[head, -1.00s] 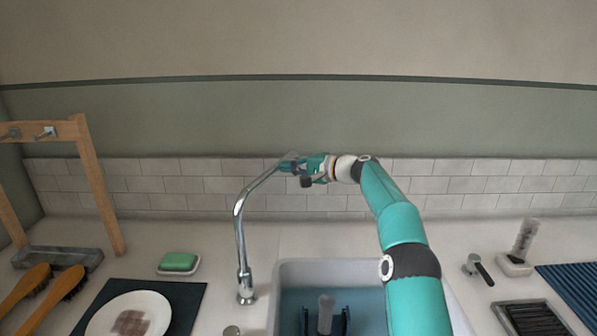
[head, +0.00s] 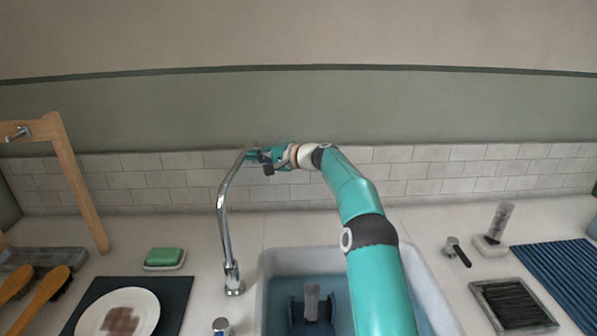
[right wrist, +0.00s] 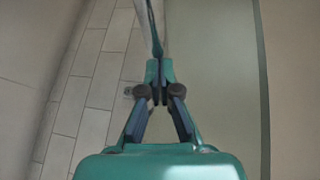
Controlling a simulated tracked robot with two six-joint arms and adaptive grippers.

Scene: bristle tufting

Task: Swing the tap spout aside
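The chrome tap (head: 222,215) stands at the left rim of the sink. Its thin spout rises and bends over at the top, toward my right gripper (head: 252,156). My right gripper is at the spout's upper end, with its fingers closed together there. In the right wrist view my right gripper (right wrist: 158,72) has its fingertips drawn together, and the narrow dark, shiny spout (right wrist: 153,28) runs out from between them. The fingers hide the very end of the spout. My left gripper is not in view.
The sink (head: 435,300) holds water and a dark stand (head: 311,303). A soap dish (head: 165,258), a dark mat with a plate (head: 120,312) and a wooden frame (head: 80,185) are left. A small lever (head: 456,251), brush holder (head: 491,243) and dark tray (head: 512,305) are right.

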